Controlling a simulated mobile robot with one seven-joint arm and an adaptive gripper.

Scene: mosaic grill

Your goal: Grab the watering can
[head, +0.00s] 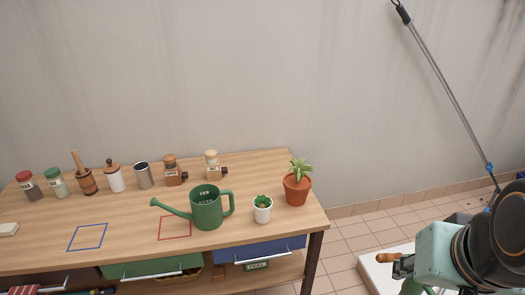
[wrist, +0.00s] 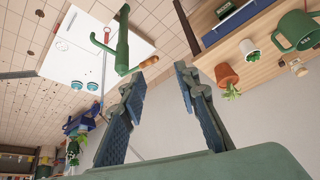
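The green watering can (head: 207,208) stands upright on the wooden workbench (head: 130,223), its spout to the left and its handle to the right. Its spout passes over a red square outline (head: 174,237). In the wrist view the watering can (wrist: 294,31) shows at the upper right, partly cut off by the frame edge. My gripper (wrist: 160,70) is open and empty, away from the can. In the head view my arm is at the lower right, beyond the bench's right end, and the fingers cannot be made out.
A small white potted succulent (head: 262,213) and a terracotta pot plant (head: 297,188) stand right of the can. Several jars and grinders line the bench's back. A blue square outline (head: 88,237) lies to the left. A green tool with an orange handle (wrist: 149,61) shows near my fingers.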

